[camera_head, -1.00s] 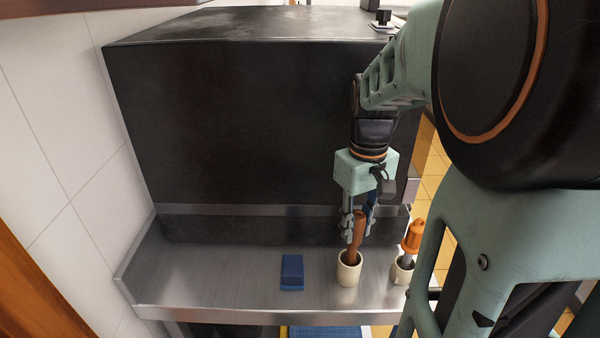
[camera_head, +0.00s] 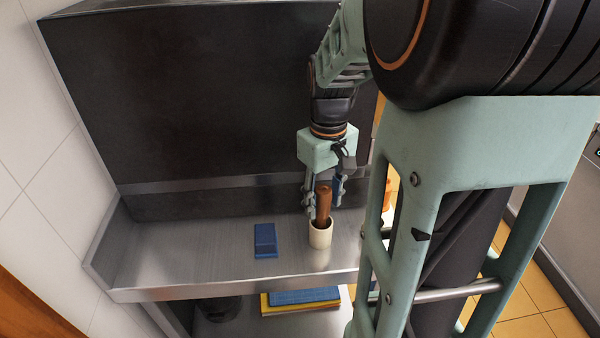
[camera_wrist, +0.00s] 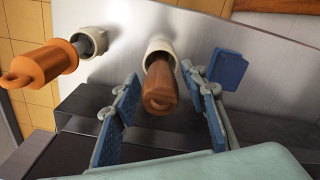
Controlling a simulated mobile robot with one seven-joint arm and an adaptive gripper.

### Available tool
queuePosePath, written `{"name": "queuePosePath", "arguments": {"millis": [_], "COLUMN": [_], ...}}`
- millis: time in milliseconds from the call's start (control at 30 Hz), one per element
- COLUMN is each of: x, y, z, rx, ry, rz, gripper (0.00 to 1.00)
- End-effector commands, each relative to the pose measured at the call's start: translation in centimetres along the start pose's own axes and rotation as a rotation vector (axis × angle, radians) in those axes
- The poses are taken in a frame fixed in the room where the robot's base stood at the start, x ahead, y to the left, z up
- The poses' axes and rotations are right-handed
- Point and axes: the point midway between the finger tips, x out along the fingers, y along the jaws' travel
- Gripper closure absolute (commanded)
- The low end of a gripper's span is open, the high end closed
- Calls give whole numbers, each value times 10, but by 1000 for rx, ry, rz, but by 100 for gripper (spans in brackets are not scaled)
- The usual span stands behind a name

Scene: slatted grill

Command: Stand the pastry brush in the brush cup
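The pastry brush, seen by its brown wooden handle (camera_head: 323,205), stands in a cream cup (camera_head: 320,238) on the steel shelf, handle up. Its lower end is hidden inside the cup. The handle (camera_wrist: 160,85) and cup (camera_wrist: 162,48) also show in the wrist view. My gripper (camera_head: 324,203) points down over the cup with a finger on each side of the handle. In the wrist view my gripper (camera_wrist: 168,95) is open, with clear gaps between both fingers and the handle.
A blue block (camera_head: 265,240) lies on the shelf (camera_head: 190,262) left of the cup. An orange-handled tool (camera_wrist: 45,65) sits in a second cup (camera_wrist: 93,41) on the other side. A dark upright panel (camera_head: 200,100) stands behind. The shelf's left part is clear.

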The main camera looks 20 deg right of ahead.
Motion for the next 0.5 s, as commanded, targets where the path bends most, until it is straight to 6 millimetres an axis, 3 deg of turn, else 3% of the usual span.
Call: {"name": "queuePosePath", "arguments": {"millis": [167, 500], "x": [-10, -80], "y": [0, 1], "z": [-1, -1], "rx": [0, 0], "ry": [3, 5], "rz": [2, 3], "gripper": [60, 60]}}
